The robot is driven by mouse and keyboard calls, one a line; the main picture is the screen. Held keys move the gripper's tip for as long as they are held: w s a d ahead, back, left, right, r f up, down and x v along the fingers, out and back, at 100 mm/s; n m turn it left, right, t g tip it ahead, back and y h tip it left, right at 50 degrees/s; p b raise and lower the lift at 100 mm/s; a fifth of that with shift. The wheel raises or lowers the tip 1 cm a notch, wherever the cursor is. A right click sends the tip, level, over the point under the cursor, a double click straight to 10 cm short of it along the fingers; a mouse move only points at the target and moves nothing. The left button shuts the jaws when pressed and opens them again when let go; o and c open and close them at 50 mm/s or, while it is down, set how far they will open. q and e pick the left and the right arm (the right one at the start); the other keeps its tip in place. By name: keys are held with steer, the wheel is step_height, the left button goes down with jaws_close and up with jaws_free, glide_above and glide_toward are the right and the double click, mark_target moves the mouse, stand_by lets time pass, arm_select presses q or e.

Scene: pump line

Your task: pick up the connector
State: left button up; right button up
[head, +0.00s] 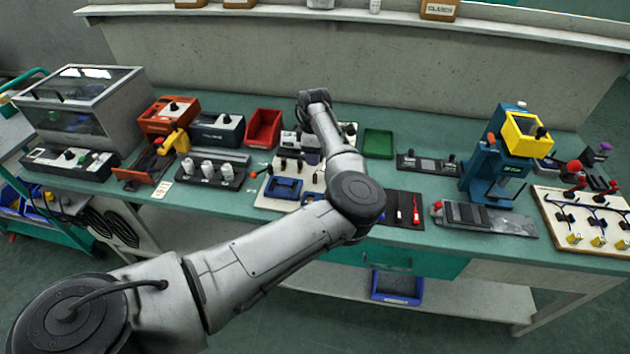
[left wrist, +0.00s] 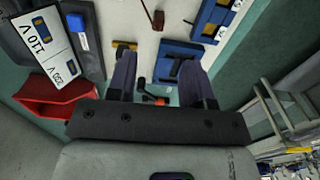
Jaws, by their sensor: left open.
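My left gripper (left wrist: 158,82) is open, with its two dark fingers apart and nothing visibly held between them. In the head view my own arm mostly hides it, above the pale board (head: 268,203). I cannot tell for certain which piece is the connector. A small orange and black piece (left wrist: 155,98) shows between the fingers in the left wrist view, by the board's edge. In the head view an orange-tipped piece (head: 253,174) lies left of the board. A blue holder (left wrist: 178,62) sits on the board beside one finger; it also shows in the head view (head: 283,187). My right gripper is not in view.
A red bin (head: 264,128) stands behind the board, left of a green tray (head: 378,143). A rack with white cylinders (head: 209,172) is to the left. A dark mat with a red tool (head: 416,212) and a blue press (head: 490,165) are to the right.

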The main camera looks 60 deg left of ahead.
arm_select(q)
glide_above(315, 175)
step_height(315, 175, down, 4)
steer(key=shift+s+f+b, duration=0.15)
steer(key=shift+b, duration=0.25)
steer(key=shift+f+b, duration=0.35)
steer(key=shift+f, duration=0.35)
steer(key=shift+f+b, duration=0.65)
steer(key=shift+f, duration=1.3)
steer(key=shift+c, duration=0.3)
steer(key=shift+c, duration=0.7)
jaws_close()
